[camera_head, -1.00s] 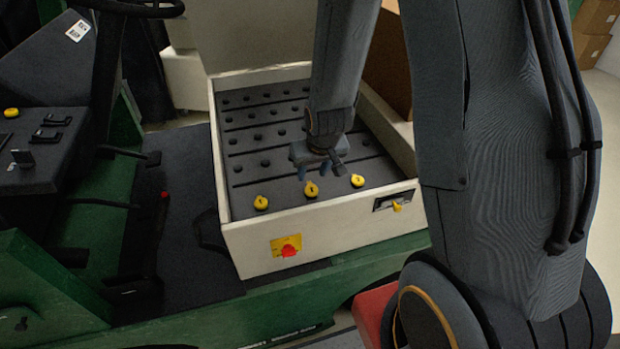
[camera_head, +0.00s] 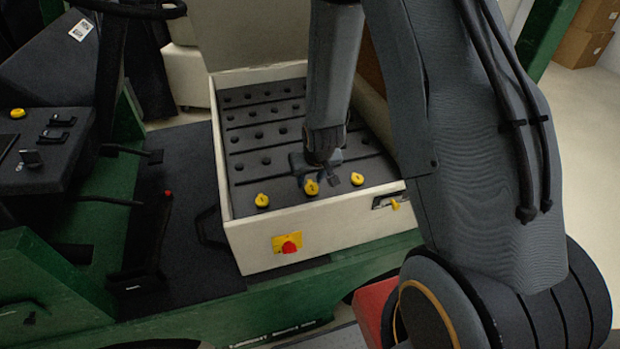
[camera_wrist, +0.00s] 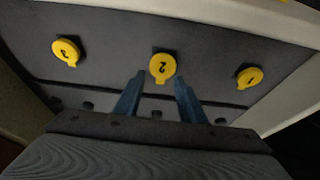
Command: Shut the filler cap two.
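Filler cap two (camera_head: 312,187) is the middle of three yellow caps along the front of the battery top. In the wrist view the yellow disc marked 2 (camera_wrist: 162,66) appears upside down, with a dark fitting behind it. I cannot tell for sure whether it stands raised or lies flat. My gripper (camera_head: 318,178) is just behind the cap in the head view. In the wrist view its two blue fingers (camera_wrist: 158,88) are apart, with nothing between them, their tips close to the cap's lower edge. Contact is not clear.
Yellow cap one (camera_wrist: 249,77) and cap three (camera_wrist: 67,50) flank cap two. The white battery box (camera_head: 330,232) has raised walls, a red knob (camera_head: 289,247) on its front and a yellow-levered latch (camera_head: 391,201) at its corner. Several dark plugs cover the battery top behind.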

